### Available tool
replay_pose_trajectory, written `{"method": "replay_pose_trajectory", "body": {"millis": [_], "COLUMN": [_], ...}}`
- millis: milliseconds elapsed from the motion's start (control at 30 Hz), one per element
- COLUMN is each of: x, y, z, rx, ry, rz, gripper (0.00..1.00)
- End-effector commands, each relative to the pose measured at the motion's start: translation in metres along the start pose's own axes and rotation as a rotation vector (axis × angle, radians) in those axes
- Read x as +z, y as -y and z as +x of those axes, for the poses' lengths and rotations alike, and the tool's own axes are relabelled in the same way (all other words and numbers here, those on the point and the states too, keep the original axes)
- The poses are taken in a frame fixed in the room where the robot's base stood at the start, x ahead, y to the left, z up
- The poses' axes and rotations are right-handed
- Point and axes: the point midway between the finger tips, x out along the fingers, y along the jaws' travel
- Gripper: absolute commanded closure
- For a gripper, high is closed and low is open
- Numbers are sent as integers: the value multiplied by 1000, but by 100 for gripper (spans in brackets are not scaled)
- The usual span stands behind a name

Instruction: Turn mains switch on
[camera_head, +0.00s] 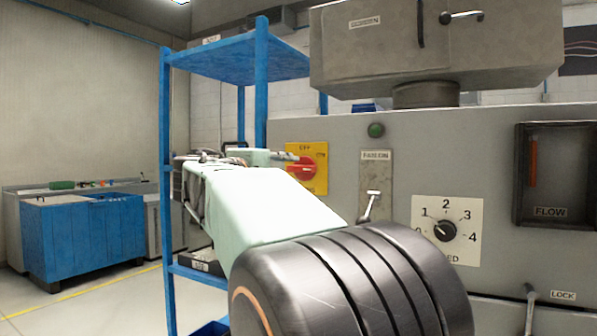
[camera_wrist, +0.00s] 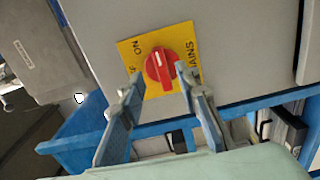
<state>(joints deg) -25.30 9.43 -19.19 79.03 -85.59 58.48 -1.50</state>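The mains switch is a red rotary knob on a yellow plate (camera_head: 320,182), fixed to the grey machine panel. In the wrist view the red knob (camera_wrist: 160,68) shows a pale mark on its face, and the yellow plate (camera_wrist: 126,50) reads ON and MAINS; another label is partly hidden by a finger. I cannot tell for certain which position the knob is set to. My gripper (camera_head: 285,157) is just left of the switch in the head view. In the wrist view my gripper (camera_wrist: 163,84) is open and empty, its fingertips apart on either side below the knob.
A blue shelf rack (camera_head: 262,85) stands left of the machine. A lever (camera_head: 370,203) and a numbered dial (camera_head: 445,230) sit on the panel to the right, with a green button (camera_head: 376,130) above. A blue bin (camera_wrist: 75,135) is lower left in the wrist view.

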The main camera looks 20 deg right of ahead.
Motion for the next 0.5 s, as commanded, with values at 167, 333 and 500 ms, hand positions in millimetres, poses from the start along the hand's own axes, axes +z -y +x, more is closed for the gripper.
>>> {"method": "replay_pose_trajectory", "body": {"millis": [167,333,500], "x": [-1,0,0], "y": [0,0,0], "z": [-30,-41,-42], "rx": [0,0,1], "ry": [-2,-1,0], "rz": [0,0,0], "gripper": [70,70,70]}}
